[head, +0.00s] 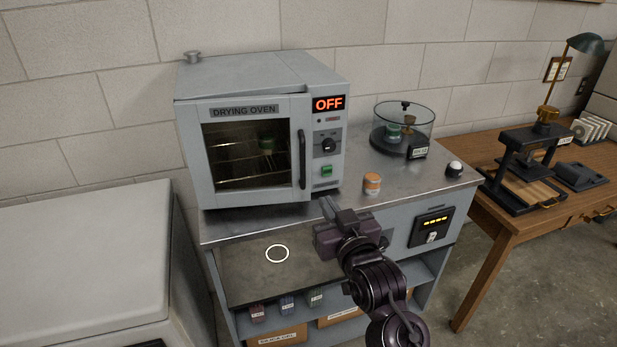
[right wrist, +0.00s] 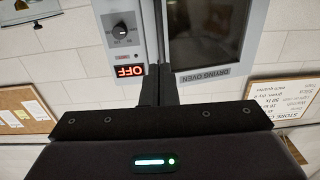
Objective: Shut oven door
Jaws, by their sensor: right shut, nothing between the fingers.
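The drying oven (head: 262,72) stands on the metal-topped cabinet, its display reading OFF. Its windowed oven door (head: 196,165) is shut or very nearly so; a thin dark line shows along its top right edge, and I cannot tell if it is fully flush. The dark vertical door handle (head: 302,160) is on the door's right side. My right gripper (head: 328,206) is shut and empty, in front of and below the oven's lower right corner. The right wrist view shows the control panel (right wrist: 122,40) and door (right wrist: 205,72) upside down beyond the fingers. My left gripper is out of view.
On the cabinet top (head: 420,180) are an orange-banded jar (head: 372,184), a glass desiccator (head: 403,125) and a small white-topped knob (head: 454,169). A wooden desk (head: 490,150) with a press stands at right. A pale chest (head: 85,250) stands at left.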

